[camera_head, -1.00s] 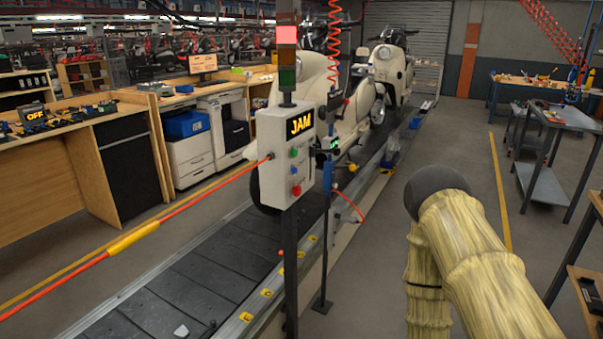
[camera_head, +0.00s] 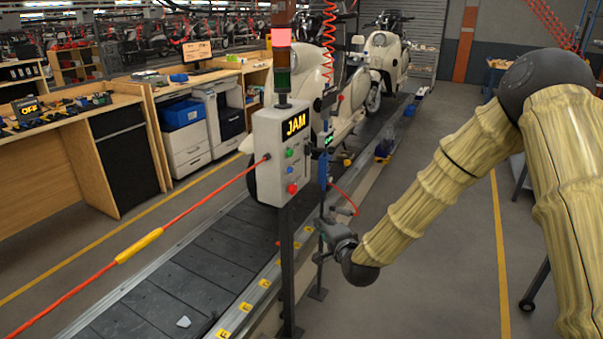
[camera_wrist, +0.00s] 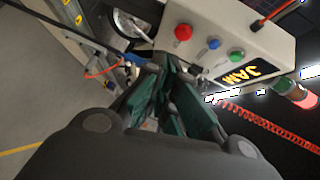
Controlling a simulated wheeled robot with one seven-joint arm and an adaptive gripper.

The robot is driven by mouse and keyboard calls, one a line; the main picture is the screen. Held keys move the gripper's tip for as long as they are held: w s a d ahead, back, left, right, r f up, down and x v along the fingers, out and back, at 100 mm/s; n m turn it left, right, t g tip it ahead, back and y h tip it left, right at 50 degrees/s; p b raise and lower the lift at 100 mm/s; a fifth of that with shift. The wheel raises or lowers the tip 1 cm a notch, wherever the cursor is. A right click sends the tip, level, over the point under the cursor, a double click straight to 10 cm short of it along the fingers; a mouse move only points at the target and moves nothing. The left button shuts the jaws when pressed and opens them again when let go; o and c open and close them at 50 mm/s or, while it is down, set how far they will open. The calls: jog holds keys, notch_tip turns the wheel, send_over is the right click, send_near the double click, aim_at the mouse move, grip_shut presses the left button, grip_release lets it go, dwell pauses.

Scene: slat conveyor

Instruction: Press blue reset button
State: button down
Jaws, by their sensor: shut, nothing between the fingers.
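The grey control box (camera_head: 267,160) with a lit JAM sign stands on a dark post beside the conveyor. Below the sign are a green button (camera_head: 289,153), a blue button (camera_head: 290,169) and a red button (camera_head: 292,188). In the wrist view the blue button (camera_wrist: 213,43) sits between the red button (camera_wrist: 183,32) and the green button (camera_wrist: 236,55), uncovered. My gripper (camera_head: 322,226) is shut and empty, low and to the right of the box. In the wrist view its dark green fingers (camera_wrist: 174,74) reach toward the box, apart from the blue button.
The slat conveyor (camera_head: 205,264) carries cream scooters (camera_head: 385,62) at the back. A red cord (camera_head: 205,193) runs from the box to the left. A thin stand with a blue-handled tool (camera_head: 322,172) is close behind my gripper. Open floor (camera_head: 430,265) lies right of the conveyor.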

jog(key=w+r+m+t, duration=0.1)
jog(key=w+r, duration=0.2)
jog(key=r, duration=0.5)
jog(key=shift+w+r+m+t, duration=0.15)
jog(key=shift+m+t, duration=0.15)
jog(key=shift+t, duration=0.1)
jog(key=shift+w+p, duration=0.15)
jog(key=shift+p, duration=0.15)
jog(key=p, duration=0.4)
send_near(291, 170)
jog(key=w+d, duration=0.4)
jog(key=w, duration=0.2)
jog(key=a, duration=0.1)
jog(key=w+a+p, duration=0.1)
jog(key=a, duration=0.1)
jog(key=shift+w+a+f, duration=0.1)
jog(key=shift+w+f, duration=0.15)
jog(key=shift+w, duration=0.1)
